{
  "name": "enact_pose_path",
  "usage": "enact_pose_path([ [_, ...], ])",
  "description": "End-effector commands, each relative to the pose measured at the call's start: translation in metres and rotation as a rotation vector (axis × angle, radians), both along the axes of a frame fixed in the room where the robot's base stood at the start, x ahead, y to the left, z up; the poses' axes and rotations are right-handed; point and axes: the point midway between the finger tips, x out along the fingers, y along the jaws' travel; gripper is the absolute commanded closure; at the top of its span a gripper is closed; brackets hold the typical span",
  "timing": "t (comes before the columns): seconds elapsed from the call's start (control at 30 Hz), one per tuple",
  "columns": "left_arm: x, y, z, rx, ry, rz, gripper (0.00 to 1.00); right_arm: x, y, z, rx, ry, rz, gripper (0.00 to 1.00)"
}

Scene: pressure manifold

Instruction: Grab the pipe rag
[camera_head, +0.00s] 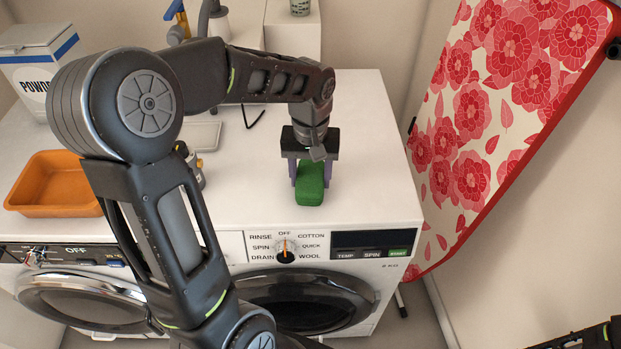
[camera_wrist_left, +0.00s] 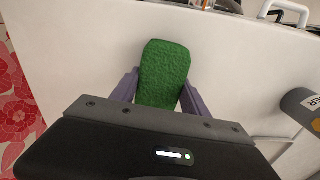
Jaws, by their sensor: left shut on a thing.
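The pipe rag appears to be the green fuzzy block (camera_head: 310,186) on the white washing machine top, near its front edge above the dial. My left gripper (camera_head: 309,180) reaches down over it, with a purple finger on each side, shut on it. In the left wrist view the green rag (camera_wrist_left: 163,75) sticks out beyond the two fingers (camera_wrist_left: 160,98). The rag's near end is hidden by the gripper body. I cannot tell whether it touches the surface. My right gripper is not in view; a dark part of my body shows at the lower right.
An orange tray (camera_head: 55,208) stands at the left, with a powder box (camera_head: 40,70) behind it. A floral ironing board (camera_head: 480,120) leans at the right. The washer top (camera_head: 370,140) is clear right of the gripper. Small items stand partly behind my left arm.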

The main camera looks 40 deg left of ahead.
Motion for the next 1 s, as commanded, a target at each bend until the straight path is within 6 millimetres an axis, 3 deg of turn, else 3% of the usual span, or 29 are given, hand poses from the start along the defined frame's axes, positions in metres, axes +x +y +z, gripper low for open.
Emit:
enact_pose_path([
  [0.27,0.001,0.000,0.017,0.001,-0.003,0.000,0.86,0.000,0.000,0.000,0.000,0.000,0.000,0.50],
  [0.7,0.001,0.000,0.093,0.000,-0.002,0.000,0.86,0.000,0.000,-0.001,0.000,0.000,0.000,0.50],
  [1.0,0.000,0.000,0.101,0.000,0.000,0.000,0.86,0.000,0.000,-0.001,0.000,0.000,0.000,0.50],
])
